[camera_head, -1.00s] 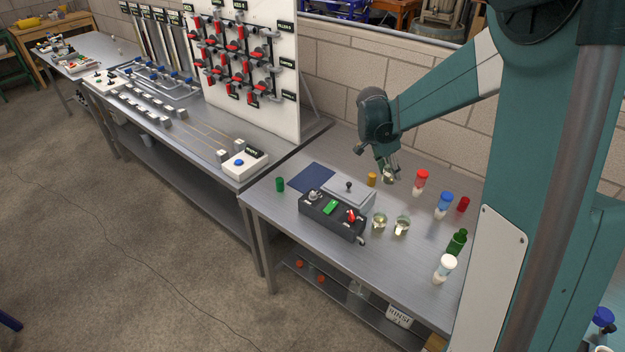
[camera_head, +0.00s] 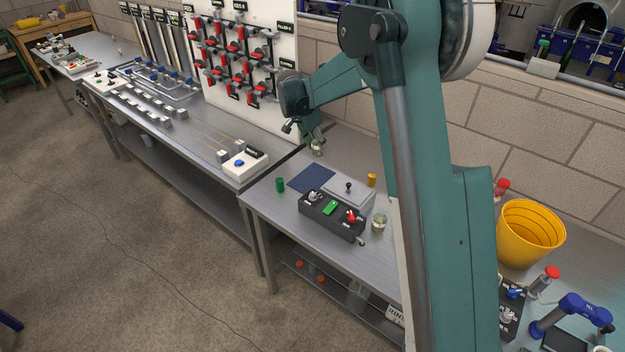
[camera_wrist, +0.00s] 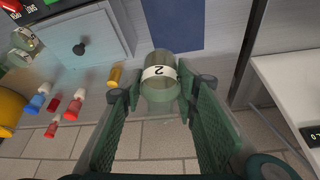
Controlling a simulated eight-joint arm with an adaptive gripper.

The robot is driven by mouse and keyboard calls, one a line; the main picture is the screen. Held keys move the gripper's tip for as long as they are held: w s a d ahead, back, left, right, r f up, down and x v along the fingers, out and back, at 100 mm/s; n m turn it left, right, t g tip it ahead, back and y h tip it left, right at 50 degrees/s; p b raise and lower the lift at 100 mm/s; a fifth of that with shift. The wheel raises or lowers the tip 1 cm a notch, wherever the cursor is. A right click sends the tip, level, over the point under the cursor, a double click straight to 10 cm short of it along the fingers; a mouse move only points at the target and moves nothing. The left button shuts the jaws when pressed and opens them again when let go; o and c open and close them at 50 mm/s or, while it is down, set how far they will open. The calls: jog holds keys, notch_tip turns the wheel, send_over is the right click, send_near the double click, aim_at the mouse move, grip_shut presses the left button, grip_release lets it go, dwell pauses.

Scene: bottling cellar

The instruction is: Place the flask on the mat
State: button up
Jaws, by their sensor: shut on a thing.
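My gripper (camera_head: 316,143) is shut on the flask (camera_head: 317,150), a small clear glass vessel. In the wrist view the flask (camera_wrist: 160,85) sits between the two green fingers and bears a white band marked 2. The mat (camera_head: 313,177) is a flat dark blue rectangle on the near bench, left of the grey lidded box. The flask is held above the bench, toward the wall side of the mat. In the wrist view the mat (camera_wrist: 175,22) lies beyond the flask, at the top and partly hidden by it.
A grey lidded box (camera_head: 352,192) and a black control box (camera_head: 331,214) stand right of the mat. A green cylinder (camera_head: 280,185) stands at its left, a yellow cylinder (camera_head: 371,180) behind the box. Another glass vessel (camera_head: 379,222) stands farther right. A white panel (camera_head: 240,60) rises behind left.

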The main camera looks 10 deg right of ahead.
jog(key=w+a+f, duration=0.1)
jog(key=a+f, duration=0.2)
jog(key=f, duration=0.2)
jog(key=shift+w+a, duration=0.15)
jog(key=shift+w, duration=0.15)
jog(key=shift+f, duration=0.15)
jog(key=shift+f, duration=3.05)
jog(key=shift+f, duration=0.15)
jog(key=shift+f+b, duration=0.35)
jog(key=shift+f, duration=1.4)
jog(key=shift+f, duration=0.15)
